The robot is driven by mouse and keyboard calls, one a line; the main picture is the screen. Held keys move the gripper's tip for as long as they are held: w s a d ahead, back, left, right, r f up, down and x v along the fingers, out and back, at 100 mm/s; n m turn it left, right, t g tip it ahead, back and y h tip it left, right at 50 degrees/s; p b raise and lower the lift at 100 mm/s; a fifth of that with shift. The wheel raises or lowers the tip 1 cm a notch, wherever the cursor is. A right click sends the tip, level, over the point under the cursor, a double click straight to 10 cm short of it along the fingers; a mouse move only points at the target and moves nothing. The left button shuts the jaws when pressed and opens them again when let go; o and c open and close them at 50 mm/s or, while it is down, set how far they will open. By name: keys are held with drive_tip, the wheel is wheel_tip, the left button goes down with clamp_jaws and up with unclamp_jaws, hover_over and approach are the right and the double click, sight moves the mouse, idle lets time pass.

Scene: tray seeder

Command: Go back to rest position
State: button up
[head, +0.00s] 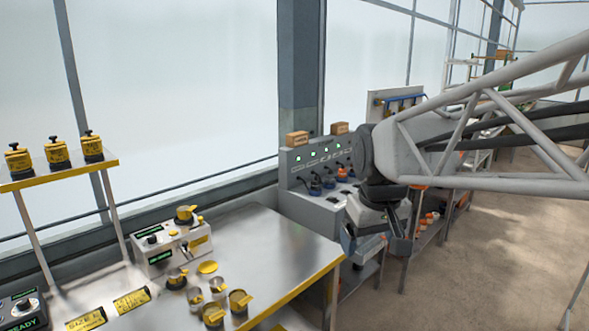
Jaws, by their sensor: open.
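My gripper (374,248) hangs from the end of my arm near the middle of the head view, pointing down. Its fingers are apart and nothing shows between them. In the picture it lies just right of the metal table's (278,240) right corner, in front of the grey machine bench. How far it is from either one cannot be told. My grey tubular arm reaches in from the right edge.
A white device (158,262) with a yellow-black cap stands at the table's back. Several yellow-lidded cups (239,303) stand at its front. A shelf (60,172) with yellow-black units is at left. The grey control bench (300,180) stands behind. Open floor (500,240) lies right.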

drive_tip(key=s+d+f+m, duration=0.1)
drive_tip(key=s+f, duration=0.3)
drive_tip(key=s, duration=0.4)
drive_tip(key=s+d+f+m, duration=0.2)
drive_tip(key=s+d+f, duration=0.1)
drive_tip(key=s, duration=0.5)
drive_tip(key=shift+d+f, duration=0.25)
drive_tip(key=shift+f, duration=0.55)
